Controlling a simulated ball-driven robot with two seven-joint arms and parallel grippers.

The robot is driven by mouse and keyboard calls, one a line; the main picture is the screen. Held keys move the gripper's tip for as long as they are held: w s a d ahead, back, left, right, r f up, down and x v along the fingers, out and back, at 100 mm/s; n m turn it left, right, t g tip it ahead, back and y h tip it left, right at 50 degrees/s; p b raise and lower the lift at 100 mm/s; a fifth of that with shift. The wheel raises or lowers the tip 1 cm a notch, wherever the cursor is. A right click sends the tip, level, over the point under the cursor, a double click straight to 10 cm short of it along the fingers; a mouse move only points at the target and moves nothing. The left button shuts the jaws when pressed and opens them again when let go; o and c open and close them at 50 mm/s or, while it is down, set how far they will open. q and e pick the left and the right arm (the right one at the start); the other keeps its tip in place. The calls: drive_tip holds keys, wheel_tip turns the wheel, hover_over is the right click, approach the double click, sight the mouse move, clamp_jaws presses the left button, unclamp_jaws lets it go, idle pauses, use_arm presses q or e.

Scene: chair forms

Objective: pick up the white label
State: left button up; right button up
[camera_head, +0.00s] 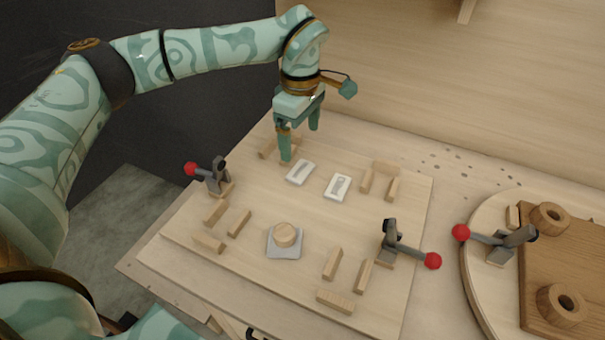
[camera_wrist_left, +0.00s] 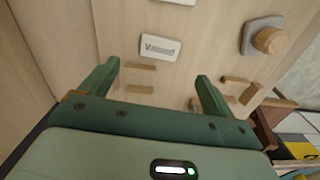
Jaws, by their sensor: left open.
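Two white labels lie flat on the wooden board: one (camera_head: 300,172) close to my left gripper, another (camera_head: 338,187) with a dark mark to its right. In the left wrist view a white label (camera_wrist_left: 160,48) with dark lettering lies just beyond the fingertips, and the edge of another white piece (camera_wrist_left: 178,2) shows at the top. My left gripper (camera_head: 300,145) is open, pointing down over the board's back edge. Its fingers (camera_wrist_left: 158,72) are spread, with no label between them. My right gripper is not in view.
Small wooden blocks (camera_head: 239,222) stand around the labels. A round wooden knob (camera_head: 285,234) sits on a grey plate. Red-tipped toggle clamps (camera_head: 213,178) (camera_head: 396,243) stand left and right. A round wooden table (camera_head: 478,262) is at the right.

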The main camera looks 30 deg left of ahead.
sight(298, 169)
use_arm(q)
wheel_tip(298, 169, down, 4)
drive_tip(key=shift+r+b, duration=0.25)
drive_tip(key=shift+b, duration=0.05)
drive_tip(key=f, duration=0.1)
drive_tip(key=f+b, duration=0.1)
drive_tip(key=f, duration=0.1)
drive_tip(key=f+b, duration=0.1)
drive_tip(key=f, duration=0.1)
drive_tip(key=shift+a+f, duration=0.15)
drive_tip(key=shift+a, duration=0.2)
drive_tip(key=c, duration=1.1)
